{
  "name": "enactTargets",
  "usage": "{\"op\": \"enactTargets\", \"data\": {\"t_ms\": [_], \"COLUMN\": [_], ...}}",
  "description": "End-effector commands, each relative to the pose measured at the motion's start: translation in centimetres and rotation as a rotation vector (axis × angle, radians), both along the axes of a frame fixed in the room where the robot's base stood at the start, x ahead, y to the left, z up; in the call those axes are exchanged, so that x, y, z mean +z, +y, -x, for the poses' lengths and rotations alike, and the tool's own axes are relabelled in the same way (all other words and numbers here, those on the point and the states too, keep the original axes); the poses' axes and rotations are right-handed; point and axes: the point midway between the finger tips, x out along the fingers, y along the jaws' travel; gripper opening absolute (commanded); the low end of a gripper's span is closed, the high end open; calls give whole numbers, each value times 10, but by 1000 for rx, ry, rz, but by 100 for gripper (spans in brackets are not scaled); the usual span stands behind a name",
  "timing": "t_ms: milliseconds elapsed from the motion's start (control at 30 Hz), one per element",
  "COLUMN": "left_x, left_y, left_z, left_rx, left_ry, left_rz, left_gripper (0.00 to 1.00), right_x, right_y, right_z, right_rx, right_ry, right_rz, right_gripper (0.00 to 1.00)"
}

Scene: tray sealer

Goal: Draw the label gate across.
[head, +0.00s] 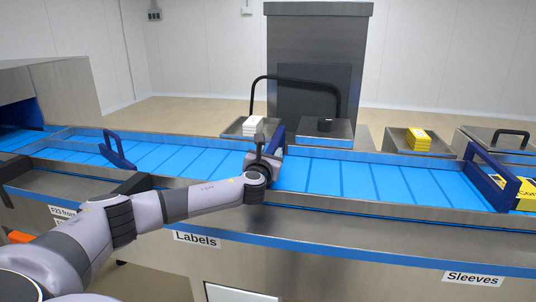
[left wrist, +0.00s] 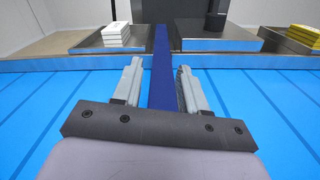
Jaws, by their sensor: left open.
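The label gate, a dark blue bar (head: 278,139), stands over the blue conveyor belt (head: 325,176) above the "Labels" sign (head: 196,239). In the left wrist view the bar (left wrist: 162,50) runs away from me toward the far rail. My left gripper (head: 268,149) is at the gate's near part. In the left wrist view its two fingers (left wrist: 160,82) are open, one on each side of the bar, with a gap visible at both sides. The bar's near end is hidden behind the gripper body. My right gripper is not in view.
Other blue gates stand at the left (head: 117,151) and right (head: 489,176), the right one beside yellow packs (head: 518,187). Beyond the far rail, trays hold white labels (head: 253,125) and a yellow stack (head: 418,139). The belt beside my gripper is clear.

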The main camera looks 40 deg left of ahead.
Motion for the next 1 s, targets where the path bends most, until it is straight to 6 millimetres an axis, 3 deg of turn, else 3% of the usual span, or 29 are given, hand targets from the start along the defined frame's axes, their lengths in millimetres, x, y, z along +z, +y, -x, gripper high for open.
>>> {"op": "enactTargets", "data": {"t_ms": [167,700,1000], "left_x": [-1,0,0], "left_y": [-4,-30,-33], "left_z": [7,57,63], "left_rx": [-2,3,4], "left_ry": [1,0,1], "left_rz": [1,-2,-2], "left_gripper": [42,42,42], "right_x": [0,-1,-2], "right_y": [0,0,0], "right_z": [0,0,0], "right_rx": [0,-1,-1], "right_ry": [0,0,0], "right_rz": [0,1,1], "right_gripper": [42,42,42]}}
